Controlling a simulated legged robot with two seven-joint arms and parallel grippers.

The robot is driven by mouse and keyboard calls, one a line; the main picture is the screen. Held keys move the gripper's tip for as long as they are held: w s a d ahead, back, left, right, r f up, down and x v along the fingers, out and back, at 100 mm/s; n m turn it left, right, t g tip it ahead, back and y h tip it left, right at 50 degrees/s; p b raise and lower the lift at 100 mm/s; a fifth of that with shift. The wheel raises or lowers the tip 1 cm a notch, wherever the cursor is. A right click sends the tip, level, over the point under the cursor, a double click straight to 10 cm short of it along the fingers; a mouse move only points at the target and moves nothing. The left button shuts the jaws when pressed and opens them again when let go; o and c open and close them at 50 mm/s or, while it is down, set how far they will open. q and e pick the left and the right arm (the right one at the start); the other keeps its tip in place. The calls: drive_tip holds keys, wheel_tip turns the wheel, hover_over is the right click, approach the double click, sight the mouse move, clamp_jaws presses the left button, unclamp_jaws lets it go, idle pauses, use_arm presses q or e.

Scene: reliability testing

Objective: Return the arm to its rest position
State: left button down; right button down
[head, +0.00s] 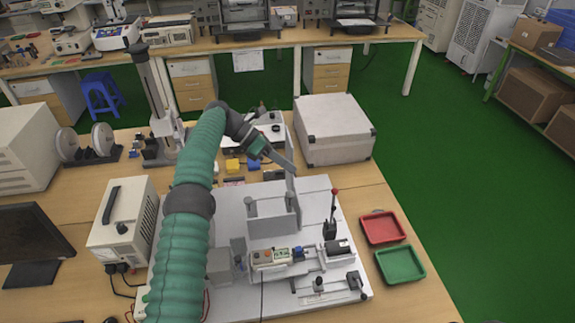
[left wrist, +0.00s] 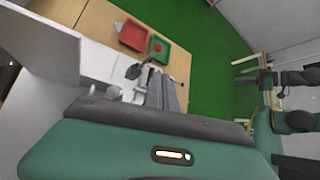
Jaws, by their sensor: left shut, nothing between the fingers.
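My left arm (head: 187,215) comes in from the lower left in the head view, with green sleeves and dark joints. My left gripper (head: 290,167) is raised over the back of the white test fixture (head: 225,295), beside its upright plate. It is shut with nothing in it. In the left wrist view the left gripper (left wrist: 172,95) points toward the table. My right gripper is not in the head view.
A device with a small display (head: 270,257) sits on the fixture, near an upright lever with a red knob (head: 334,192). A red tray (head: 383,228) and a green tray (head: 400,264) lie to the right. A white case (head: 333,130) stands behind. Green floor is open at right.

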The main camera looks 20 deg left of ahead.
use_arm(q)
drive_tip(key=s+d+f+m+y, duration=0.5)
drive_tip(key=s+d+m+y, duration=0.15)
drive_tip(key=m, duration=0.35)
drive_tip(key=s+f+m+y, duration=0.2)
drive_tip(key=s+m, duration=0.6)
drive_tip(key=s, duration=0.4)
drive_tip(key=s+f+m+y, duration=0.1)
drive_tip(key=s+f+m, duration=0.1)
drive_tip(key=s+m, duration=0.6)
drive_tip(key=s+d, duration=0.1)
drive_tip(key=s, duration=0.3)
drive_tip(key=shift+f+m+t+y, duration=0.3)
drive_tip(key=shift+f+m+y, duration=0.05)
drive_tip(key=shift+m, duration=0.05)
